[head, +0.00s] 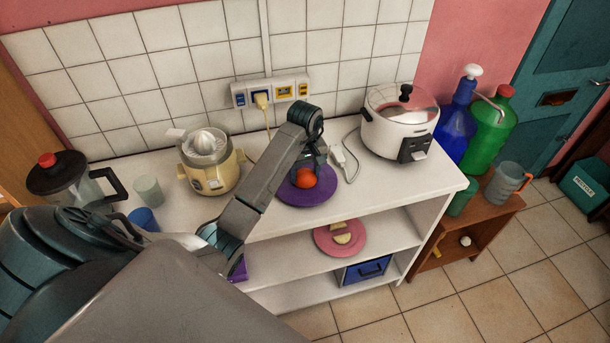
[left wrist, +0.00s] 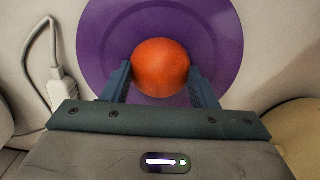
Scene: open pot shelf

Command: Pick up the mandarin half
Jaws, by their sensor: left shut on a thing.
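The mandarin half (head: 306,178) shows as a round orange dome at the purple plate (head: 318,194) on the white counter. It also shows in the left wrist view (left wrist: 161,66), over the middle of the purple plate (left wrist: 226,45). My left gripper (head: 309,170) reaches down from above and is shut on the mandarin half, with one finger on each side. The cut face is hidden, and I cannot tell whether the fruit still touches the plate. My right gripper is out of view.
A yellow juicer (head: 210,165) stands left of the plate, and a white rice cooker (head: 398,120) stands right. A pink plate (head: 327,240) with pale pieces sits on the shelf below. Cups (head: 148,190) stand at the counter's left.

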